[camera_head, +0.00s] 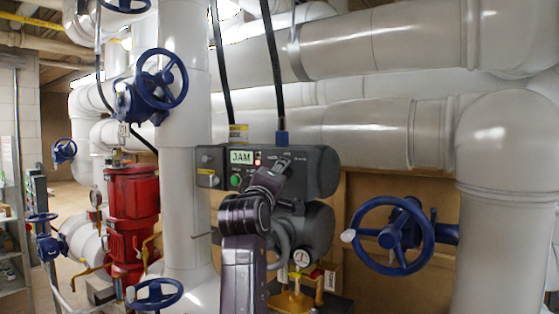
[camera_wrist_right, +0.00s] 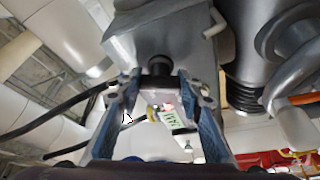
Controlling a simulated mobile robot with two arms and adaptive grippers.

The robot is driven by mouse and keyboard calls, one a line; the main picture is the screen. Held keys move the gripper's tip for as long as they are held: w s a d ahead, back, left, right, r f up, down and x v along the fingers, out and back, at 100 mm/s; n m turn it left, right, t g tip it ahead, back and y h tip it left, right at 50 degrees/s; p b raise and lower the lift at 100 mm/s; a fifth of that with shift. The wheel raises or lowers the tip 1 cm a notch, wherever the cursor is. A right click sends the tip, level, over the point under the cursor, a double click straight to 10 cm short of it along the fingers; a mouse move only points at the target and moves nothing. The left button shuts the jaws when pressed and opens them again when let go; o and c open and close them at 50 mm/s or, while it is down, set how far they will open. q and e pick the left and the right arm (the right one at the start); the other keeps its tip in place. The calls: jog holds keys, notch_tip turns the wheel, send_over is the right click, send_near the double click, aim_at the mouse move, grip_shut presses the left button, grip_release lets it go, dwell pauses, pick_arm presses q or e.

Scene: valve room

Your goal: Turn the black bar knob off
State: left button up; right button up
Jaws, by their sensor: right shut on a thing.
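A dark grey control unit (camera_head: 318,172) with a lit JAM display (camera_head: 241,157) and a green button (camera_head: 235,181) is mounted among the pipes. My right gripper (camera_head: 284,165) is up against the front of the unit, right of the display, and hides most of what it holds. In the right wrist view, the two fingers of my right gripper (camera_wrist_right: 160,92) close from both sides on the black bar knob (camera_wrist_right: 158,83). The knob's exact angle is hard to tell. The JAM display also shows there (camera_wrist_right: 172,119), beyond the fingers. My left gripper is not in view.
A blue handwheel (camera_head: 391,236) stands to the right, and another blue handwheel (camera_head: 160,79) is at upper left. A thick white vertical pipe (camera_head: 184,130) is left of the unit. Two black cables run up from the unit. A pressure gauge (camera_head: 301,258) sits below it.

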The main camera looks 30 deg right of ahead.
jog(key=n+p, duration=0.1)
jog(key=p, duration=0.1)
jog(key=n+y+p, duration=0.1)
jog(key=n+p, duration=0.1)
jog(key=shift+r, duration=0.25)
jog(key=shift+f+n+g+y+p, duration=0.3)
jog(key=shift+n+g+p, duration=0.1)
jog(key=shift+n+p, duration=0.65)
jog(key=o, duration=1.2)
jog(key=shift+c, duration=0.2)
jog(key=v, duration=1.2)
